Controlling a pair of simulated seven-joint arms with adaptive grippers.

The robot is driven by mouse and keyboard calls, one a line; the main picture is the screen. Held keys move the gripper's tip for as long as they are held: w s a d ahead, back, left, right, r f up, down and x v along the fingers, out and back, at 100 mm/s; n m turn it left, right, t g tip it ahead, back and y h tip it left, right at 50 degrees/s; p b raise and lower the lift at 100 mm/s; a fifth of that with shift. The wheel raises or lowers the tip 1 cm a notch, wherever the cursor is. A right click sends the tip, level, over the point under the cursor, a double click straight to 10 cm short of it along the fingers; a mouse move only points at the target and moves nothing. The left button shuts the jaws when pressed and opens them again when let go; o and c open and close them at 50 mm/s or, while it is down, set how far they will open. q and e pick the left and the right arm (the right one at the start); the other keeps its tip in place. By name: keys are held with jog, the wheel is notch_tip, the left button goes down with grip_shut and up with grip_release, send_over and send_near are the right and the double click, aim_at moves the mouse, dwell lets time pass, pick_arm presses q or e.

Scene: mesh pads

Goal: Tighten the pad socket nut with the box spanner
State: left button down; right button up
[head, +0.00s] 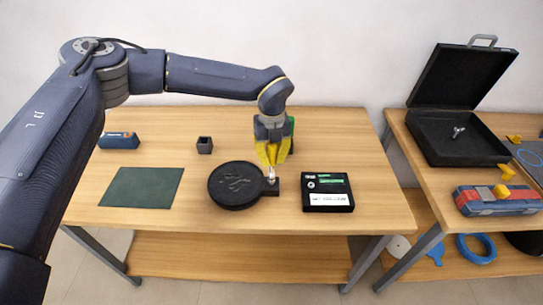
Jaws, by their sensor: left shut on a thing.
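A round black pad (234,187) lies on the near table, with a small dark socket block (270,190) at its right edge. My left gripper (272,164) has yellow fingers and points down over this block. It is shut on a small silvery piece, which looks like the box spanner (271,175). The spanner stands about upright at the socket, and its lower end seems to meet the block. The socket nut is too small and covered to make out. My right gripper is out of view.
A black box with a white label (327,199) lies just right of the socket. A green mat (142,187), a small dark cup (205,145) and a blue block (118,140) are left. An open black case (450,150) stands on the right table.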

aim_at(272, 149)
pick_arm(q)
jog(key=shift+f, duration=0.75)
dwell(0.3)
jog(key=m, duration=0.3)
jog(key=shift+m, duration=0.4)
jog(key=m, duration=0.8)
jog(key=shift+m, duration=0.4)
jog(key=m, duration=0.4)
jog(key=shift+r, duration=2.55)
